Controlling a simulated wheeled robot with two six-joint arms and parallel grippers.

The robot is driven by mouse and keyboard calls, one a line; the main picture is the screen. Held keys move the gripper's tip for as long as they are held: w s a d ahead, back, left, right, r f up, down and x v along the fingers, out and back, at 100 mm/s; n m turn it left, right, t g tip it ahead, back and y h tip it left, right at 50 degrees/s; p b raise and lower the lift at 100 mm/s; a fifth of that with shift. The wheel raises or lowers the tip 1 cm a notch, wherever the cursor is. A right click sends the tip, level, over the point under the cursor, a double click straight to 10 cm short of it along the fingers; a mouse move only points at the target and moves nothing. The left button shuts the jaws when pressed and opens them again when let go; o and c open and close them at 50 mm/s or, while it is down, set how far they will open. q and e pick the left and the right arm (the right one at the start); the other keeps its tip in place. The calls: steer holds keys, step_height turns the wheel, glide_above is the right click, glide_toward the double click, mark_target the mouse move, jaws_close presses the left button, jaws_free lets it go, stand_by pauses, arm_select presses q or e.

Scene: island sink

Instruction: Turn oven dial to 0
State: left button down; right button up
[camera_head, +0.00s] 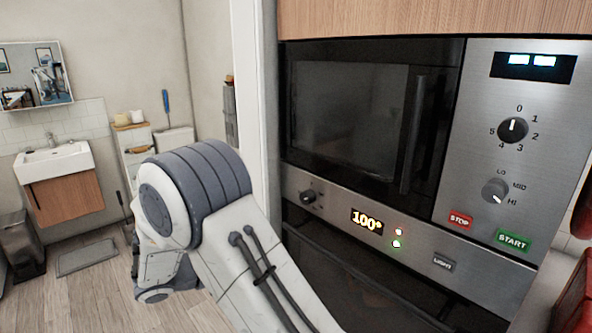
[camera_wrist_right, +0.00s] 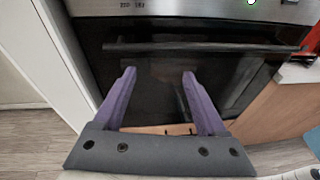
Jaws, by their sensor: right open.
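The oven's control strip (camera_head: 420,250) has a small dark dial (camera_head: 308,197) at its left end and a display reading 100° (camera_head: 367,222). The microwave panel above has a black dial (camera_head: 513,130) marked 0 to 5, its white mark up near 0, and a grey dial (camera_head: 495,190) with its mark near HI. My right gripper (camera_wrist_right: 158,73) is open and empty in the wrist view, in front of the dark oven door and below its handle (camera_wrist_right: 205,47). No dial shows clearly there. My left gripper is in neither view.
Red STOP (camera_head: 460,220) and green START (camera_head: 513,240) buttons sit under the microwave dials. One of my arm links covers the lower middle of the head view. A white wall edge borders the oven's left side. A red object (camera_head: 578,300) stands at far right.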

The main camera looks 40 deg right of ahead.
mark_target(303, 198)
steer(key=w+d+r+n+t+h+p, duration=0.1)
steer(key=w+d+r+n+h+p, duration=0.15)
steer(key=w+r+p, duration=0.35)
arm_select(q)
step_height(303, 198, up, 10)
steer(key=p, duration=0.1)
arm_select(e)
steer(key=d, duration=0.7)
steer(key=s+d+r, duration=0.1)
steer(key=d, duration=0.2)
steer(key=shift+d+r, duration=0.1)
steer(key=shift+d, duration=0.3)
jaws_close()
arm_select(q)
steer(key=shift+p, duration=0.35)
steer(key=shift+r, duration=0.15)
